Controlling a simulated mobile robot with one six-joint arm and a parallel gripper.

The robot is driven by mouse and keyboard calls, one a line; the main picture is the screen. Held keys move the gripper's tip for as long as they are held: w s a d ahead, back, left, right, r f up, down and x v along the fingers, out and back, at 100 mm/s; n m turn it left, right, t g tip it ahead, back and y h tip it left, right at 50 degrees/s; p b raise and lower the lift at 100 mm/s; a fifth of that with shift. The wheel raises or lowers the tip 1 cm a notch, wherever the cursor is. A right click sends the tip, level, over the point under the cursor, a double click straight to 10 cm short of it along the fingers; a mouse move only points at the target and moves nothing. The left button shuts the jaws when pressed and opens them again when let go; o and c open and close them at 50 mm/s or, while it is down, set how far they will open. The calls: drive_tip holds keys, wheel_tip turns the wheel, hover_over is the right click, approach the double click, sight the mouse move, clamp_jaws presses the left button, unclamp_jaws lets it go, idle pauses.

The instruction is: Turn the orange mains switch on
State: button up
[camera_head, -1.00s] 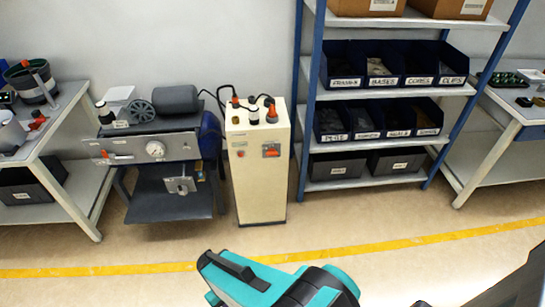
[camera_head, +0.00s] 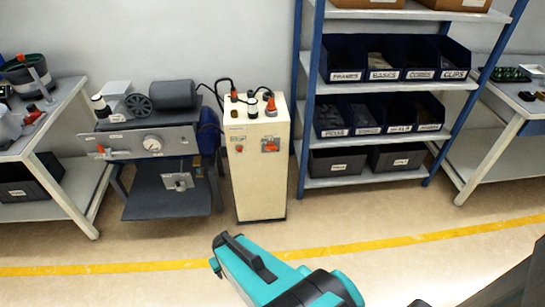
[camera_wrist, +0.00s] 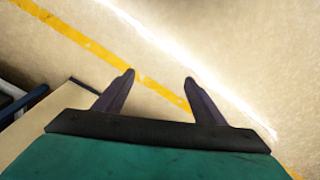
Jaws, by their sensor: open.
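A cream cabinet (camera_head: 255,190) stands on the floor in the middle of the head view. An orange switch (camera_head: 270,145) sits on the upper right of its front face. A small red button (camera_head: 239,149) is to its left. The switch is too small here to tell its position. In the wrist view my gripper (camera_wrist: 160,78) is open and empty, with its two dark fingers apart over bare floor. The switch does not show in the wrist view, and my gripper is apart from it.
A machine bench (camera_head: 165,145) with a gauge and an orange handle (camera_head: 101,149) stands left of the cabinet. A blue shelf rack (camera_head: 303,100) with labelled bins stands to its right. Tables flank both sides. The floor around the yellow line (camera_head: 340,245) is clear.

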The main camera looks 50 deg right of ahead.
drive_tip(key=w+d+r+m+t+h+b, duration=0.2)
drive_tip(key=w+d+r+t, duration=0.15)
drive_tip(key=w+d, duration=0.45)
drive_tip(key=w+d+r+m+t+h+b, duration=0.1)
drive_tip(key=w+d+r+t+h+b, duration=0.2)
drive_tip(key=d, duration=0.8)
drive_tip(key=s+d+r+m+t+h+b, duration=0.1)
drive_tip(key=d+r+t+h, duration=0.5)
drive_tip(key=d+r, duration=0.7)
drive_tip(key=d+m+b, duration=0.1)
drive_tip(key=d+b, duration=0.1)
drive_tip(key=d, duration=0.2)
drive_tip(key=shift+d+r+m+b, duration=0.15)
drive_tip(key=shift+r+m+b, duration=0.15)
drive_tip(key=shift+r+b, duration=0.1)
drive_tip(key=shift+w+d+f+t+b, duration=0.1)
drive_tip(key=shift+f+t+b, duration=0.15)
drive_tip(key=shift+b, duration=0.2)
drive_tip(key=b, duration=0.6)
approach(271, 148)
drive_tip(key=shift+f+p+x, duration=0.15)
drive_tip(key=shift+p+x, duration=0.15)
drive_tip(key=shift+x, duration=1.55)
drive_tip(key=shift+f+p+x, duration=0.1)
drive_tip(key=shift+p+x, duration=0.15)
drive_tip(key=shift+x, duration=1.6)
